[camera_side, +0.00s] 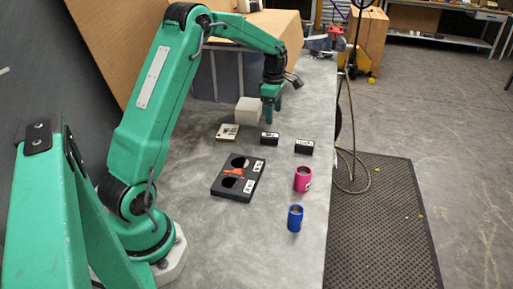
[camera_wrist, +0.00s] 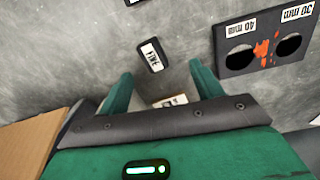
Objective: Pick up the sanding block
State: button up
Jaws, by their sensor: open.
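A small black block labelled "FINE" (camera_wrist: 153,55), which looks like a sanding block, lies on the grey bench. In the side view this block (camera_side: 269,139) is just below my gripper (camera_side: 271,117). In the wrist view my gripper (camera_wrist: 160,72) is open and empty, with the block just beyond and between its two green fingertips. The fingers appear apart from it. A second black block (camera_side: 303,147) with a pale label lies to its right; its label is too small to read. Part of it shows at the top edge of the wrist view (camera_wrist: 135,2).
A black holder (camera_side: 218,184) with two round holes lies nearer the camera. A pink cup (camera_side: 302,179) and a blue cup (camera_side: 295,218) stand at right. A cream labelled block (camera_side: 228,132) and a pale cube (camera_side: 248,111) are close by. A dark bin (camera_side: 222,76) stands behind.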

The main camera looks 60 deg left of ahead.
aim_at(270, 135)
jog(key=a+f+n, duration=0.1)
jog(key=a+f, duration=0.1)
jog(key=a+f+n, duration=0.1)
jog(key=f, duration=0.1)
jog(key=shift+w+a+f+n+g, duration=0.1)
jog(key=shift+w+n+g, duration=0.2)
jog(key=shift+w, duration=0.1)
jog(key=shift+f, duration=3.95)
jog(key=c, duration=1.1)
jog(key=shift+r, duration=0.2)
jog(key=shift+r, duration=0.55)
jog(key=r, duration=0.1)
jog(key=d+r, duration=0.1)
jog(key=r, duration=0.1)
jog(key=shift+r, duration=0.1)
jog(key=d+r, duration=0.2)
jog(key=d, duration=0.1)
jog(key=d+r, duration=0.2)
jog(key=d, duration=0.2)
jog(key=d+r, duration=0.2)
jog(key=d, duration=0.2)
jog(key=shift+s+r, duration=0.25)
jog(key=shift+s, duration=0.1)
